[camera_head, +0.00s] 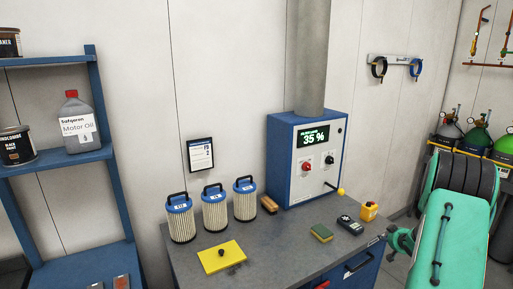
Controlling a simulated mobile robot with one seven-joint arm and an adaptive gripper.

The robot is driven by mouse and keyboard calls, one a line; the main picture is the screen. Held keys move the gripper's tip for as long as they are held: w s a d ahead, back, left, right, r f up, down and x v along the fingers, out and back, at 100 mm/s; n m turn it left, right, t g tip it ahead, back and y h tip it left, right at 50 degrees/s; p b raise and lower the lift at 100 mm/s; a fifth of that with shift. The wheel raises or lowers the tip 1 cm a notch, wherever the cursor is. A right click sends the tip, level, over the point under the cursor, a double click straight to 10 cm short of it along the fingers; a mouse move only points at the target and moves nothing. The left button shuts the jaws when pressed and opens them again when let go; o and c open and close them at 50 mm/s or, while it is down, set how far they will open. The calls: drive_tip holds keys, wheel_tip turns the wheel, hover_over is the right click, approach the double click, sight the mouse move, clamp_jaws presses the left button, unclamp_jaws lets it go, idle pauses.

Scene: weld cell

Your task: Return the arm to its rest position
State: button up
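My gripper is not in view in the head view, and no part of the picture can be clearly told as my arm. Its pose and whether it holds anything cannot be seen. A large green body (459,232) with black curved bands and a dark bar along its face fills the lower right, close to the camera; I cannot tell what it is.
Blue shelves (50,166) stand left; gas cylinders (478,137) stand right.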

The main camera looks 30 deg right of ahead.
drive_tip(key=w+a+r, duration=0.7)
drive_tip(key=a+r, duration=0.1)
drive_tip(key=r, duration=0.2)
drive_tip(key=w+a+r+n+b, duration=0.1)
drive_tip(key=a+r, duration=0.4)
drive_tip(key=a, duration=0.5)
drive_tip(key=w+a+r+g+b, duration=0.1)
drive_tip(key=a+r, duration=0.4)
drive_tip(key=a, duration=0.5)
drive_tip(key=w+a+r+n+b, duration=0.1)
drive_tip(key=a+r, duration=0.4)
drive_tip(key=a, duration=0.5)
drive_tip(key=s+a+r+y+b, duration=0.1)
drive_tip(key=s+a, duration=0.3)
drive_tip(key=a, duration=0.4)
drive_tip(key=s+a+r+n+y, duration=0.1)
drive_tip(key=s+a, duration=0.2)
drive_tip(key=a, duration=0.5)
drive_tip(key=s+a+r+y+b, duration=0.1)
drive_tip(key=s+a, duration=0.3)
drive_tip(key=a, duration=0.5)
drive_tip(key=s+a+f+n+g+y, duration=0.1)
drive_tip(key=s+a+f+y, duration=0.1)
drive_tip(key=s+a, duration=0.6)
drive_tip(key=s+a+f+n+g+y+b, duration=0.1)
drive_tip(key=s+a, duration=0.7)
drive_tip(key=shift+s+a+f+y, duration=0.25)
drive_tip(key=shift+s+f+y, duration=0.1)
drive_tip(key=shift+f+y, duration=0.05)
